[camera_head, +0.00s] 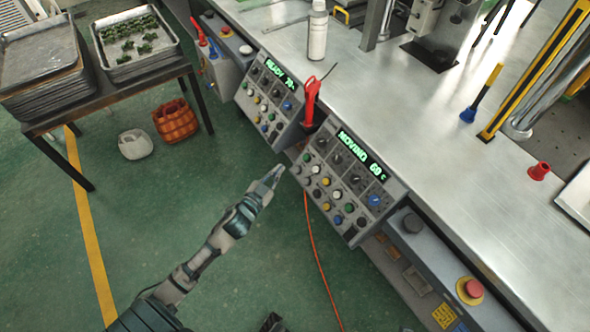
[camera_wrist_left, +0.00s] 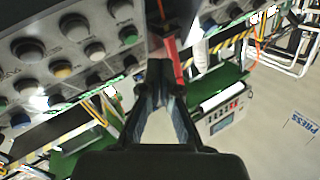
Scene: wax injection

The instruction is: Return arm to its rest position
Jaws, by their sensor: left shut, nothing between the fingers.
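My left gripper (camera_head: 275,175) reaches in from the lower left in the head view. Its shut, empty fingertips are in front of the control panel reading "MOVING 60" (camera_head: 345,182), near its left edge. I cannot tell whether they touch it. In the left wrist view the two fingers (camera_wrist_left: 160,72) meet at their tips, with knobs and buttons (camera_wrist_left: 62,68) to the left and a red tool just beyond. A small dark part (camera_head: 271,323) at the bottom edge of the head view may be my right gripper; its state is unclear.
A second panel (camera_head: 268,100) stands to the left, with a red-handled tool (camera_head: 311,98) between the panels. A steel worktable (camera_head: 400,98) lies behind, with a white bottle (camera_head: 317,35). An emergency stop (camera_head: 473,289) is lower right.

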